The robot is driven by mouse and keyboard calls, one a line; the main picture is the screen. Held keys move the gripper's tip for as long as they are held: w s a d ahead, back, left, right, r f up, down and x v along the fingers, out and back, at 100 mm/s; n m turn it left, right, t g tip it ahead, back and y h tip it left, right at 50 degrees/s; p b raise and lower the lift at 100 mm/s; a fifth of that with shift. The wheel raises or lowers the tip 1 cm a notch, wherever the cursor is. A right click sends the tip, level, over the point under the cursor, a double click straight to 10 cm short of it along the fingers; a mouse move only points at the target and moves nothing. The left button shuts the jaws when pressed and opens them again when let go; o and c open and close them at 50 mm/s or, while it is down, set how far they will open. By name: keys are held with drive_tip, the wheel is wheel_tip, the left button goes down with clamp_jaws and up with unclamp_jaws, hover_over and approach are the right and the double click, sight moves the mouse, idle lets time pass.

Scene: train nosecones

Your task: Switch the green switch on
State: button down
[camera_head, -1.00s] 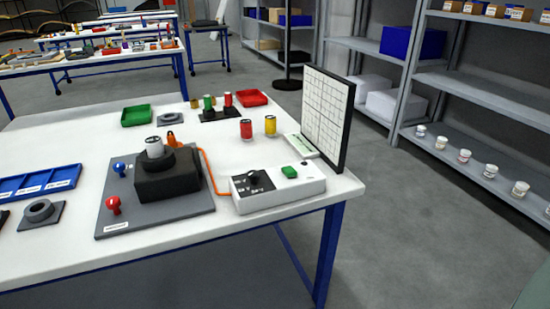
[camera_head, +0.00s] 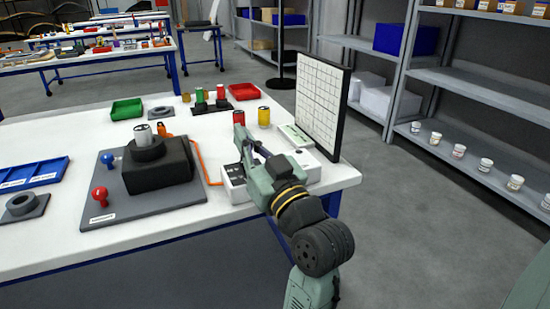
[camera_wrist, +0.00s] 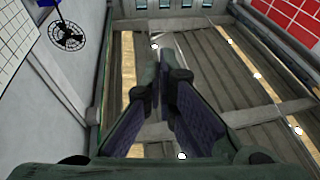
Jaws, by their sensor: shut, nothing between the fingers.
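The white control box (camera_head: 234,190) lies near the right front of the white table, with a dark panel on its left. My arm crosses in front of it and hides most of its top, so the green switch cannot be seen. My gripper (camera_head: 241,133) is above the box, shut and empty, its tips angled up and to the left in the head view. In the wrist view the fingers of my gripper (camera_wrist: 172,75) are close together, with the ceiling beyond and no switch visible.
A black block (camera_head: 158,172) on a grey plate stands left of the box, joined to it by an orange cable. A gridded board (camera_head: 323,110) stands upright behind the box. Red and yellow cylinders (camera_head: 264,117) are near. Shelves (camera_head: 460,90) stand right.

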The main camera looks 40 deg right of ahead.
drive_tip(key=s+d+f+m+g+h, duration=0.25)
drive_tip(key=s+d+f, duration=0.25)
drive_tip(key=s+d, duration=0.4)
drive_tip(key=shift+t+h, duration=0.25)
drive_tip(key=shift+h, duration=0.1)
drive_tip(key=p+x, duration=0.1)
drive_tip(key=x, duration=0.2)
drive_tip(key=p+x, duration=0.1)
drive_tip(key=x, duration=0.2)
drive_tip(key=r+p+x, duration=0.1)
drive_tip(key=x, duration=0.2)
drive_tip(key=shift+w, duration=0.15)
wheel_tip(320, 180, down, 3)
drive_tip(key=shift+r, duration=0.15)
drive_tip(key=shift+s+f, duration=0.3)
drive_tip(key=shift+f, duration=0.5)
